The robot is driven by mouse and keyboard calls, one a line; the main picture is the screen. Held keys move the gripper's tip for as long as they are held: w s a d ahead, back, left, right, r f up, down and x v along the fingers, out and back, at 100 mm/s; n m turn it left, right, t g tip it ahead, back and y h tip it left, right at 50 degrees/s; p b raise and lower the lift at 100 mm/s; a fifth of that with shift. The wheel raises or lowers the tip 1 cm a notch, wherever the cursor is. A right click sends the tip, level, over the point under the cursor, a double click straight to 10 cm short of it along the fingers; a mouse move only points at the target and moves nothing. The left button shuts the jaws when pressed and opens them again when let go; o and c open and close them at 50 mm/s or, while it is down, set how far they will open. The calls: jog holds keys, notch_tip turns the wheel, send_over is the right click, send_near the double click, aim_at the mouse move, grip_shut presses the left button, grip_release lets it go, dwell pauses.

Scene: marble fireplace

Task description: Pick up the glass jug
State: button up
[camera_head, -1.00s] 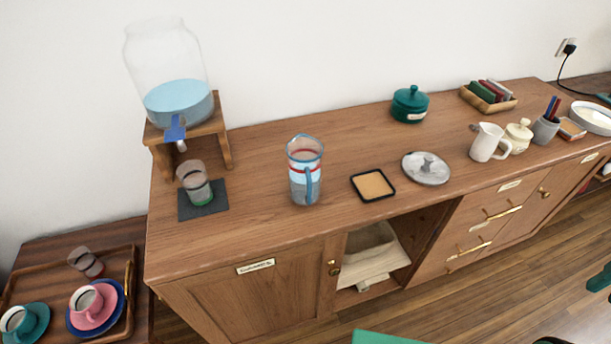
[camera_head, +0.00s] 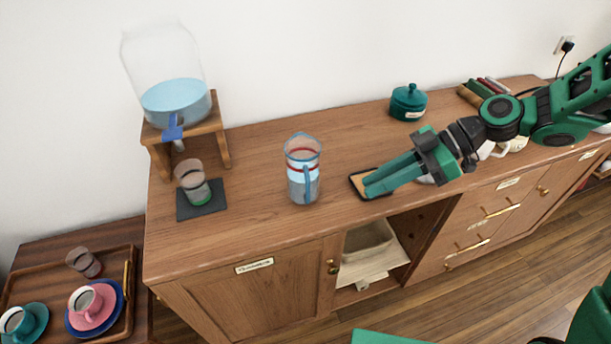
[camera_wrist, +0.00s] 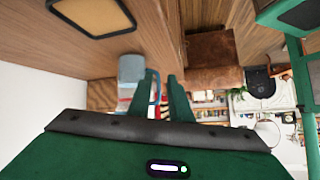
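The glass jug (camera_head: 303,172) stands upright on the wooden sideboard. It is clear with red bands and a blue handle facing the front. In the wrist view the jug (camera_wrist: 132,68) appears upside down, beyond my fingertips, with its handle visible. My green gripper (camera_head: 367,188) reaches in from the right, above the black-edged cork coaster, with its fingertips pointing left toward the jug. In the wrist view my gripper (camera_wrist: 163,76) shows its two fingers apart with nothing held between them. A gap separates the fingertips from the jug.
The coaster (camera_head: 358,180) is partly hidden under my fingers. A small glass (camera_head: 194,184) on a dark mat and a drink dispenser (camera_head: 177,104) on a wooden stand are left of the jug. A teal lidded pot (camera_head: 408,102) stands behind.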

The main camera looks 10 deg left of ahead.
aim_at(308, 205)
jog(key=s+a+n, duration=0.1)
jog(key=a, duration=0.3)
jog(key=s+a+f+n+g+y, duration=0.1)
jog(key=a, duration=0.4)
jog(key=s+a+f+y, duration=0.1)
jog(key=s+a, duration=0.1)
jog(key=a, duration=0.3)
jog(key=shift+n, duration=0.4)
grip_shut()
dwell(1.0)
